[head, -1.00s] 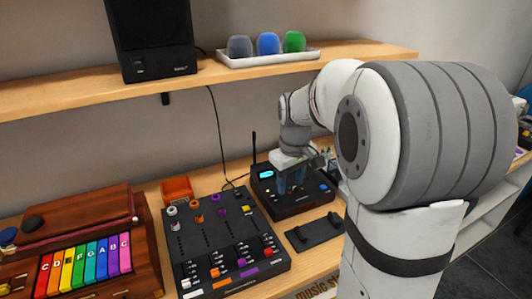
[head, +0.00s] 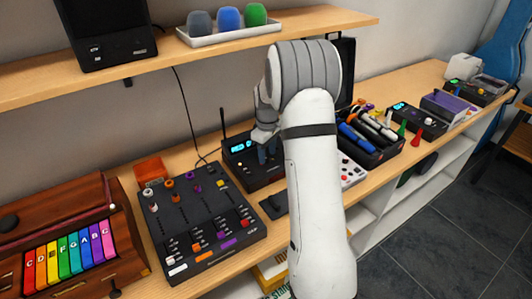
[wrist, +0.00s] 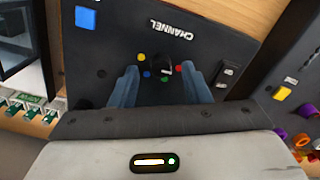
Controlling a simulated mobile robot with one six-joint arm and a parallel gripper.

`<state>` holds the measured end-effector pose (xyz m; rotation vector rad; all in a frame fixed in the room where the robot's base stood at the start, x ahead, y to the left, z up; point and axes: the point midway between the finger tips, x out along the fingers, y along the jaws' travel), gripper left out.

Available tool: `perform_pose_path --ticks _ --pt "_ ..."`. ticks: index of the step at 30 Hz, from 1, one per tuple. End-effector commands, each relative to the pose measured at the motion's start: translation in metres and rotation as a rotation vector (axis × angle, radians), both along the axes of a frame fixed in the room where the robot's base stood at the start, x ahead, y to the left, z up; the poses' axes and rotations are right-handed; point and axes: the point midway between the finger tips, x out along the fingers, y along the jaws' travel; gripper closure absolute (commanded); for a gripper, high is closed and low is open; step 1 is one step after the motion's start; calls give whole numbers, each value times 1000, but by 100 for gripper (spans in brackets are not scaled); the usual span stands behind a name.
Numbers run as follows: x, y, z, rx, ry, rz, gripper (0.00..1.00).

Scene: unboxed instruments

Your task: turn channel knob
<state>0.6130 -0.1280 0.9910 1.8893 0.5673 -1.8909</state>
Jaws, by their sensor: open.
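The channel unit is a black box (head: 235,168) with a lit cyan display and an antenna, on the bench right of the mixer. In the wrist view its top face (wrist: 215,40) carries the word CHANNEL. The channel knob (wrist: 163,68) is small and dark, with several coloured dots around it. My gripper (wrist: 160,84) is open, its blue fingers on either side of the knob with gaps visible. I cannot tell how far the fingertips are above the face. In the head view my gripper (head: 267,152) is over the box and the knob is hidden.
A black mixer (head: 185,225) with coloured knobs and sliders is to the left, with an orange bin (head: 150,171) behind it. A black stand plate (head: 273,204) lies in front of the unit. A shelf (head: 190,55) runs above.

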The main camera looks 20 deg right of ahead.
Motion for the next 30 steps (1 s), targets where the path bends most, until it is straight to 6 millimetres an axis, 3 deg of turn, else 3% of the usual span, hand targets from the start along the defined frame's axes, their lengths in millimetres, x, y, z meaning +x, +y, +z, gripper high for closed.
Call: perform_pose_path --ticks 12,27,30 --pt "0 1 -12 0 0 1 57" --pt "0 1 -11 0 0 1 98" --pt "0 1 -11 0 0 1 100"
